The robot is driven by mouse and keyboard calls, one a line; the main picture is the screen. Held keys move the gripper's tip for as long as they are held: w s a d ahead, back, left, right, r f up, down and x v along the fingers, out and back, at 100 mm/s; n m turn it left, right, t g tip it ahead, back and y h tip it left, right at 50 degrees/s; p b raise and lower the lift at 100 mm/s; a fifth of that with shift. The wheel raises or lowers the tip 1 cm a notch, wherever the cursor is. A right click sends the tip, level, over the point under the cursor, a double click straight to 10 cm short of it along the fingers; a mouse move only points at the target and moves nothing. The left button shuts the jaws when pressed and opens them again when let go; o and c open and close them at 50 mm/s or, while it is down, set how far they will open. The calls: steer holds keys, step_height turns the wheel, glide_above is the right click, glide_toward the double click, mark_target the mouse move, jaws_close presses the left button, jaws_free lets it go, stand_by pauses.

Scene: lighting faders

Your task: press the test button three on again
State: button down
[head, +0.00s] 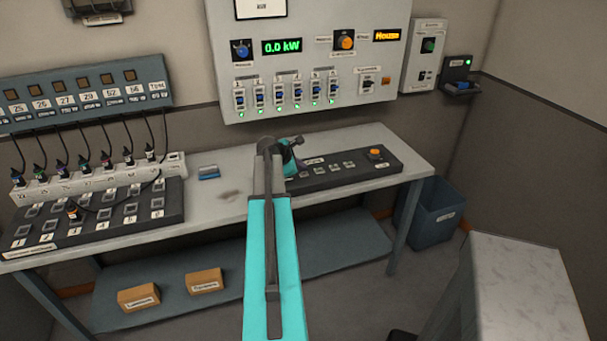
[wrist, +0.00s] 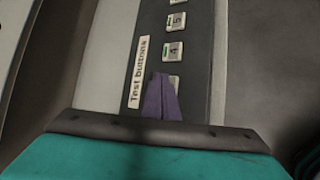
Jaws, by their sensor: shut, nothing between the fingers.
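The dark test button panel (head: 390,168) lies on the bench in the head view, with a row of small pale buttons. In the wrist view its "Test buttons" label (wrist: 138,72) runs along the strip (wrist: 195,75). The gripper also shows in the head view (head: 302,164).
An orange knob (head: 376,154) sits at the panel's right end. A blue block (head: 208,172) lies between. The wall cabinet (head: 310,60) reads 0.0 kW.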

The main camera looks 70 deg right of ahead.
mark_target(302, 175)
steer(key=shift+f, duration=0.1)
steer(key=shift+f, duration=0.35)
stand_by(0.6)
steer(key=shift+r+p, duration=0.3)
steer(key=shift+r, duration=0.2)
step_height(302, 175, up, 6)
steer(key=p, duration=0.4)
stand_by(0.8)
steer(key=shift+f, duration=0.1)
stand_by(0.4)
